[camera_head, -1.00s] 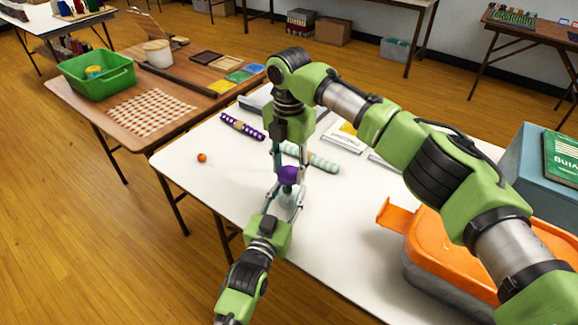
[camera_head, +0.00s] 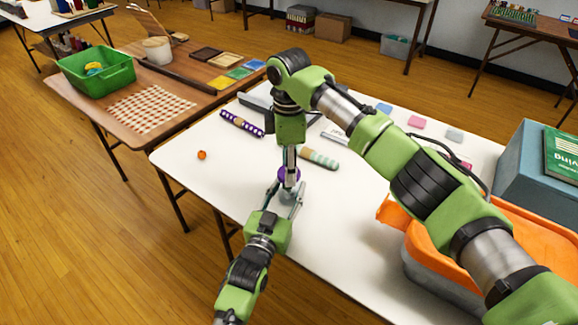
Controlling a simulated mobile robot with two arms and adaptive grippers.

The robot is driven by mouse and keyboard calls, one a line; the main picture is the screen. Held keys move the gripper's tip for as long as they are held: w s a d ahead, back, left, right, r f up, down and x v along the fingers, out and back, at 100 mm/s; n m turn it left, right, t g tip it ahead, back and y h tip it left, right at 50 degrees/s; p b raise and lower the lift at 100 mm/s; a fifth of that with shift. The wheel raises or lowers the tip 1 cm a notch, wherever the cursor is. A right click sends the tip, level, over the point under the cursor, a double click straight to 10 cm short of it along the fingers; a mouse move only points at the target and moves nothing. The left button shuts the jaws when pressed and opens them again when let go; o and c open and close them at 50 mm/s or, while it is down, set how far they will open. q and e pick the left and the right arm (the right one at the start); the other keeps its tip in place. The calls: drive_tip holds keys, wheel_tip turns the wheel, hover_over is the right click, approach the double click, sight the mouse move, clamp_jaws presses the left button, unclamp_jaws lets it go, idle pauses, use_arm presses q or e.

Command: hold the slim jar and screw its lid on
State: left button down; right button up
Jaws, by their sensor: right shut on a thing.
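The slim jar (camera_head: 284,203) stands near the white table's front left edge, mostly hidden between gripper fingers. Its purple lid (camera_head: 282,175) is at the jar's top. I cannot tell how far it is seated. My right gripper (camera_head: 290,172) points straight down from above and is shut on the lid, its fingers lined up one before the other in this view. My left gripper (camera_head: 284,194) reaches in from the front, low down, with one finger on each side of the jar. Whether its fingers press on the glass is not clear.
A purple dotted roll (camera_head: 242,124) and a pale green striped roll (camera_head: 319,158) lie behind the jar. An orange ball (camera_head: 202,155) lies to the left. An orange-lidded bin (camera_head: 500,250) and a blue box (camera_head: 520,165) stand at the right. The table's middle is clear.

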drive_tip(key=m, duration=1)
drive_tip(key=shift+a, duration=0.1)
drive_tip(key=m, duration=1.6)
drive_tip(key=shift+m, duration=0.3)
drive_tip(key=m, duration=0.9)
